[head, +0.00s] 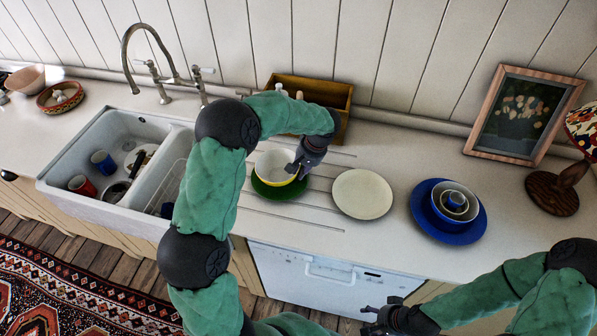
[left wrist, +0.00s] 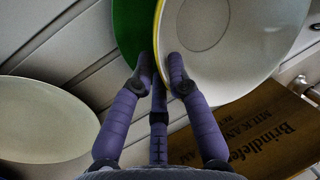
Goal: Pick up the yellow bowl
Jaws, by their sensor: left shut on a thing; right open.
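The yellow bowl (head: 276,174) has a white inside and a yellow outer side. It is in or just above a green plate (head: 275,190) on the counter; I cannot tell whether they touch. My left gripper (head: 297,168) is shut on the bowl's right rim. In the left wrist view the fingers (left wrist: 160,72) pinch the rim of the bowl (left wrist: 225,40), with the green plate (left wrist: 130,28) beside it. My right gripper (head: 376,318) is open and empty, low in front of the dishwasher.
A cream plate (head: 362,194) lies just right of the bowl. Further right are a blue plate (head: 440,233) with nested bowls, a framed picture (head: 522,112) and a lamp (head: 552,192). A wooden box (head: 340,98) stands behind. The sink (head: 90,135) with mugs is at left.

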